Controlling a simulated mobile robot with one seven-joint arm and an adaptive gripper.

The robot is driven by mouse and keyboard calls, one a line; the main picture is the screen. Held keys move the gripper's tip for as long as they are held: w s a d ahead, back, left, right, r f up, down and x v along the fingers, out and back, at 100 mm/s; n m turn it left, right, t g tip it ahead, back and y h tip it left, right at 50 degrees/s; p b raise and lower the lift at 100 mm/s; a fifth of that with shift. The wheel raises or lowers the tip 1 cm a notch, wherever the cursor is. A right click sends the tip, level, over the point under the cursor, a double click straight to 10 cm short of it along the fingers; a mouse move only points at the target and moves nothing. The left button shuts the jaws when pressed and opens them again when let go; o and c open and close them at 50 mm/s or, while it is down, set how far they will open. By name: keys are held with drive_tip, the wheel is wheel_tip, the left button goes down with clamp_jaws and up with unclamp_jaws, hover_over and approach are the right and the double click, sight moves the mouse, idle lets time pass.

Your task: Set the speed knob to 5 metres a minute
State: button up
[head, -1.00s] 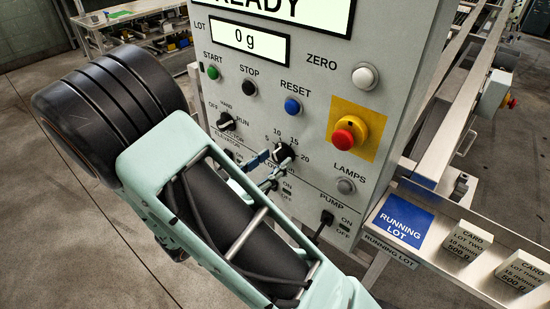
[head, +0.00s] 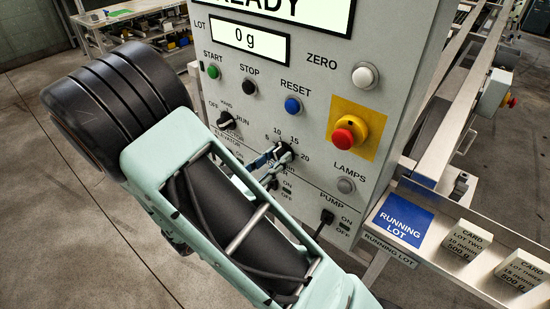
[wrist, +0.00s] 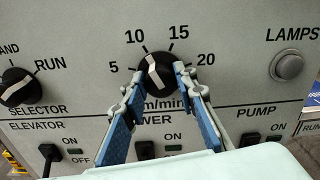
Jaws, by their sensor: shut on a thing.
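The speed knob (wrist: 157,73) is black with a white pointer mark, on a scale marked 5, 10, 15 and 20 above "m/min". In the wrist view the white mark leans up and left, roughly toward the 10; the exact reading is hard to tell. My gripper (wrist: 159,79) is shut on the knob, one blue-padded finger at its lower left and one at its right. In the head view the knob (head: 285,150) is partly covered by my gripper (head: 272,158).
The selector knob (wrist: 18,87) is left of the speed knob, with switches (wrist: 145,150) below. The lamps button (wrist: 288,66) is to the right. A red emergency stop (head: 348,134) juts from the panel. Cards (head: 465,241) stand on the shelf at right.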

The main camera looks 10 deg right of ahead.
drive_tip(key=shift+r+n+p, duration=0.15)
drive_tip(key=shift+n+p, duration=0.15)
drive_tip(key=shift+p, duration=0.1)
drive_tip(key=shift+r+n+p, duration=0.1)
drive_tip(key=shift+n+p, duration=0.5)
drive_tip(key=shift+p, duration=0.2)
drive_tip(key=n+p, duration=0.2)
drive_tip(key=shift+p, duration=0.4)
drive_tip(key=n+p, duration=0.2)
drive_tip(key=n, duration=0.1)
drive_tip(key=shift+n+p, duration=0.3)
drive_tip(key=shift+p, duration=0.1)
drive_tip(key=shift+f+n+p, duration=0.25)
drive_tip(key=shift+n+p, duration=0.55)
drive_tip(key=shift+n, duration=0.5)
drive_tip(key=o, duration=1.2)
drive_tip(key=shift+c, duration=0.2)
drive_tip(key=shift+a, duration=0.1)
drive_tip(key=v, duration=1.2)
